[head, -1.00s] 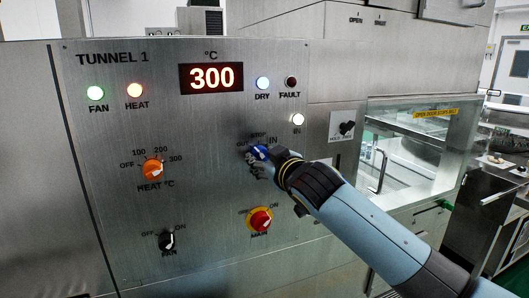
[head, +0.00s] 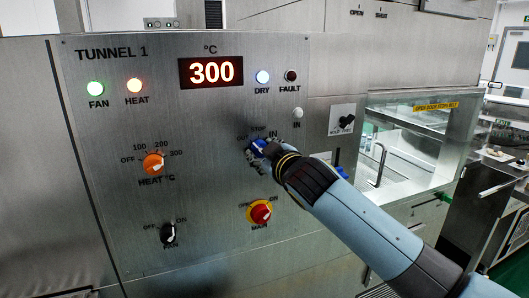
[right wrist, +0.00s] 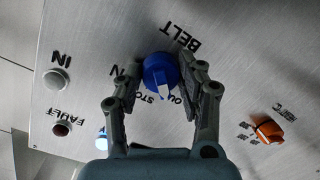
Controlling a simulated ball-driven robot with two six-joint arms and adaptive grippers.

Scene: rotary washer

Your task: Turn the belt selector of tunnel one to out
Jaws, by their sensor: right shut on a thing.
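The blue belt selector knob (head: 256,146) sits on the TUNNEL 1 panel (head: 110,125), under the labels OUT, STOP and IN. My right gripper (head: 258,150) is shut on it. In the right wrist view, the blue knob (right wrist: 158,70) sits between the two fingers of the gripper (right wrist: 160,82). Its white pointer lies near the STOP and OUT labels, which are partly hidden; I cannot tell exactly which it points at. The white IN lamp (head: 298,113) is unlit. My left gripper is not in view.
The orange heat knob (head: 153,163) is to the left, with the black fan knob (head: 168,234) below it. The red main switch (head: 260,212) is close below my right gripper. A black hold switch (head: 347,121) is to the right.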

